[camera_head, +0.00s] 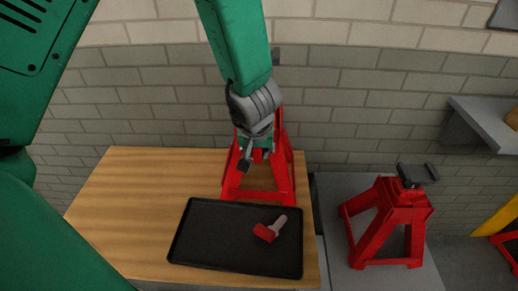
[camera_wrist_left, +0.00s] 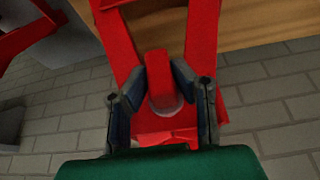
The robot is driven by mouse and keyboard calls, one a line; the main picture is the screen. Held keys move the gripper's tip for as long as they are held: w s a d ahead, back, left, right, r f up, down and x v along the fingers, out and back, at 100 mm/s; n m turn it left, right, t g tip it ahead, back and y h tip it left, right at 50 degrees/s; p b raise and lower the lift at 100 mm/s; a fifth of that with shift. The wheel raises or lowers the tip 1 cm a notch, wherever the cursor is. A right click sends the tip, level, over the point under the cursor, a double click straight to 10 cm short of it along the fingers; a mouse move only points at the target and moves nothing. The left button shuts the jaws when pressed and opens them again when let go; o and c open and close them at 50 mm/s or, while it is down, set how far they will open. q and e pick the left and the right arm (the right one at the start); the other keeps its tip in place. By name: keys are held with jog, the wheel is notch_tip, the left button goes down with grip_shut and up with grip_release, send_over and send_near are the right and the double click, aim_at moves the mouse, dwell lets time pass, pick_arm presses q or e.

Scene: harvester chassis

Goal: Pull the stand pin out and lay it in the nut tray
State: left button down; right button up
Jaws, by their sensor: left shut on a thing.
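A red jack stand (camera_head: 284,172) stands on the wooden table behind the tray. My left gripper (camera_head: 254,158) is at the front of this stand and hides part of it. In the left wrist view, the left gripper (camera_wrist_left: 160,85) is shut on the red block-shaped handle of the stand pin (camera_wrist_left: 158,68). A pale grey round part shows at the handle's lower end, against the stand. I cannot tell how deep the pin sits. The black nut tray (camera_head: 190,250) lies at the table's front. A red-handled pin with a grey shaft (camera_head: 270,229) lies in it.
A second red stand (camera_head: 390,222) with a dark top stands on a grey surface to the right. The wooden table (camera_head: 125,205) is clear left of the tray. A brick wall is behind. A grey shelf (camera_head: 478,125) is at the right.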

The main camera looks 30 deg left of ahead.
pick_arm(q)
jog(key=shift+s+d+b, duration=0.3)
jog(key=shift+s+d, duration=0.1)
jog(key=shift+s, duration=0.3)
jog(key=shift+s+d+b, duration=0.25)
jog(key=shift+s+d, duration=0.15)
jog(key=shift+s, duration=0.3)
